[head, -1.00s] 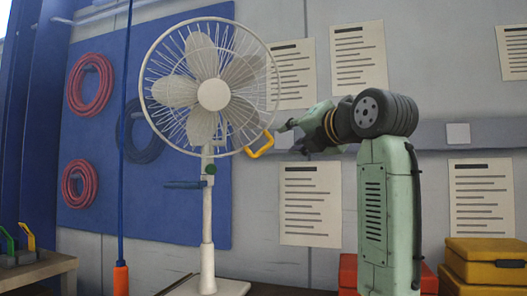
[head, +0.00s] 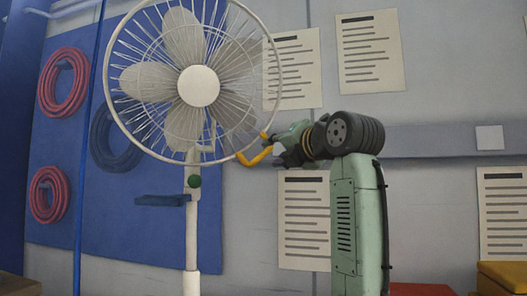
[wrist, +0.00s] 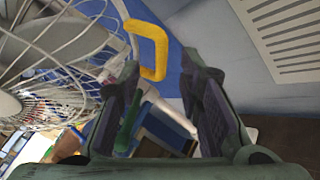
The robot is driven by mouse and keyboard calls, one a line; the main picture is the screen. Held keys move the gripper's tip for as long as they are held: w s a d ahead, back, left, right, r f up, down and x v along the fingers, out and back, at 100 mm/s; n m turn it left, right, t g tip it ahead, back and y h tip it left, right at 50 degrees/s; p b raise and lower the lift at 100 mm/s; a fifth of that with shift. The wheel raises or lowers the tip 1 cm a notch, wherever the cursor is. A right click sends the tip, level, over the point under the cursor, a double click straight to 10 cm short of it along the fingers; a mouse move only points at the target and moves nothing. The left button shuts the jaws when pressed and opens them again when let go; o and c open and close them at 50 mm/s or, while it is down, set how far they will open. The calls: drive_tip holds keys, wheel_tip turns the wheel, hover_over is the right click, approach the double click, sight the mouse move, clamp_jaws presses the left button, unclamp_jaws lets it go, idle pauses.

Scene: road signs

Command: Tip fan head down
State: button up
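A white standing fan has a round caged head (head: 198,85) on a thin pole (head: 192,235), with a green knob (head: 194,181) below the head. The head faces forward and looks close to upright. A yellow handle (head: 255,157) sticks out from the cage's lower right edge. My gripper (head: 277,148) is just right of the handle. In the wrist view, the gripper's fingers (wrist: 158,75) are apart, and the handle (wrist: 153,35) lies ahead, with its lower end near the gap between the fingertips. I cannot tell whether they touch it. The cage (wrist: 55,60) fills the left there.
A blue wall panel (head: 150,250) with coiled hoses (head: 62,80) is behind the fan. A wall rail (head: 440,138) and paper sheets (head: 303,220) are behind my arm. A yellow case (head: 503,275) is at lower right.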

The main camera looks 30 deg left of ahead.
sight(265, 154)
drive_tip(key=p+x, duration=0.2)
drive_tip(key=x, duration=0.5)
drive_tip(key=shift+c, duration=0.5)
clamp_jaws()
drive_tip(key=shift+w, duration=0.1)
